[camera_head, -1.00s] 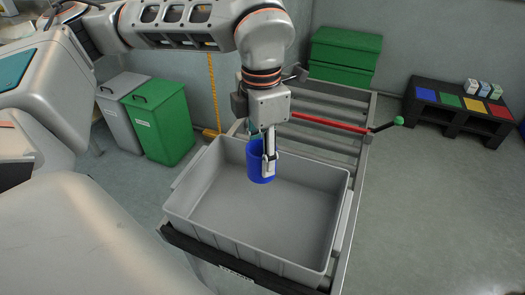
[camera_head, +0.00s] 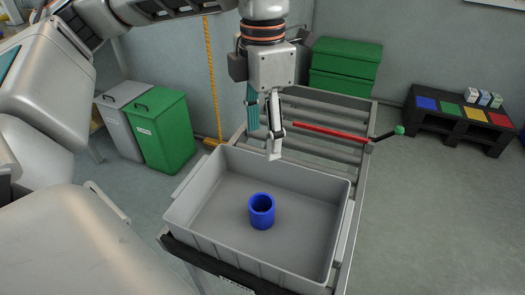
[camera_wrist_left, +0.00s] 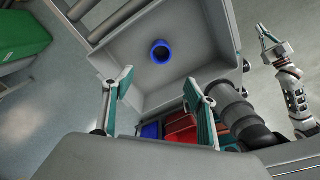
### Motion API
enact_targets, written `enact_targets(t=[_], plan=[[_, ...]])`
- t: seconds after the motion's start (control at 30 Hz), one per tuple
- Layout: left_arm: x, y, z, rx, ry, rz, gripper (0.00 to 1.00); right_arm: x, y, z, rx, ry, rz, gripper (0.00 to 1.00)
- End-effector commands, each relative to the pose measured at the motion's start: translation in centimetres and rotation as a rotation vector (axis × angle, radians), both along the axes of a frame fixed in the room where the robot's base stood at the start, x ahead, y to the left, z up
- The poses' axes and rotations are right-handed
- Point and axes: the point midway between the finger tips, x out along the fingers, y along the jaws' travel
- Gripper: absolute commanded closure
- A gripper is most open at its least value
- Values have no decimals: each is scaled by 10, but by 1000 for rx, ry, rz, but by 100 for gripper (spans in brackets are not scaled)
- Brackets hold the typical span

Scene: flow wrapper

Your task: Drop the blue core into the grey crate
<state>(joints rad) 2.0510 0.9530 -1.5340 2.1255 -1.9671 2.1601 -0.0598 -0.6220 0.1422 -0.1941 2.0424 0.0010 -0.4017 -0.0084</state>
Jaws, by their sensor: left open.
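The blue core (camera_head: 262,212) is a short hollow cylinder, upright with its open end up, inside the grey crate (camera_head: 250,258). It appears to stand on the crate floor near the middle, and also shows in the left wrist view (camera_wrist_left: 161,52) with bare floor around it. My left gripper (camera_head: 264,143) is open and empty, above the crate's back edge and apart from the core. Its two spread fingers also show in the left wrist view (camera_wrist_left: 159,84). My right gripper (camera_wrist_left: 268,38) appears at that view's right edge, too small to read its jaws.
The crate sits on a roller conveyor (camera_head: 325,115) with a red bar (camera_head: 330,132) behind it. Green bin (camera_head: 163,135) and grey bin stand left. Green boxes (camera_head: 345,65) are at the back. A dark rack (camera_head: 455,125) with coloured squares stands right.

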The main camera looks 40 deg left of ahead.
Motion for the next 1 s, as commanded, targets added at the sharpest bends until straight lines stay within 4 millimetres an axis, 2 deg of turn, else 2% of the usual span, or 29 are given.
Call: enact_targets(t=[0.1, 0.3, 1.0], plan=[[1, 0, 19, -1, -3, 1, 43, 0, 0, 0, 0, 0, 0, 100], [0, 0, 35, 0, -1, 0, 43, 0, 0, 0, -1, 0, -1, 100], [0, 0, 36, 0, 0, -1, 43, 0, 0, 0, -1, 0, -1, 100]])
